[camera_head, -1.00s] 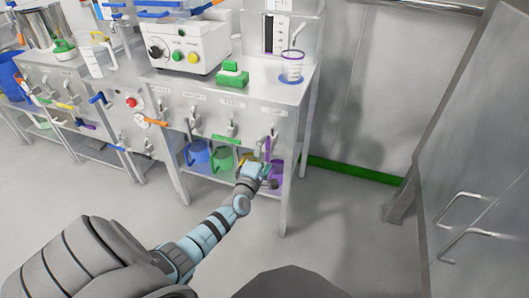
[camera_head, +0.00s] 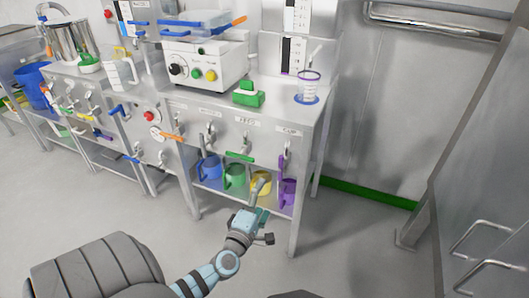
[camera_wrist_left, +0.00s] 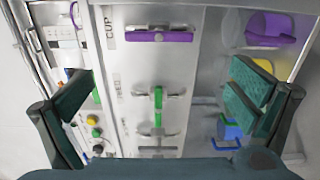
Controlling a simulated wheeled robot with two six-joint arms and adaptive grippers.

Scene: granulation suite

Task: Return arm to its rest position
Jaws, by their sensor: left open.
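My left arm comes in from the bottom in the head view. Its gripper (camera_head: 258,213) is open and empty, in front of the bench's lower shelf. In the left wrist view its two dark green-padded fingers (camera_wrist_left: 160,100) stand wide apart, with the bench front between and beyond them. Under the CUP label a purple bar (camera_wrist_left: 158,36) is upright in the head view. A green bar (camera_wrist_left: 158,97) beside it lies level in the head view. My right gripper is not in view.
The bench (camera_head: 245,135) carries a white device (camera_head: 203,62), a green block (camera_head: 249,95) and a clear cup (camera_head: 309,88) on a blue base. Blue, green, yellow and purple mugs (camera_head: 235,176) stand on its lower shelf. A metal door (camera_head: 478,170) is at right. The floor (camera_head: 345,255) between is clear.

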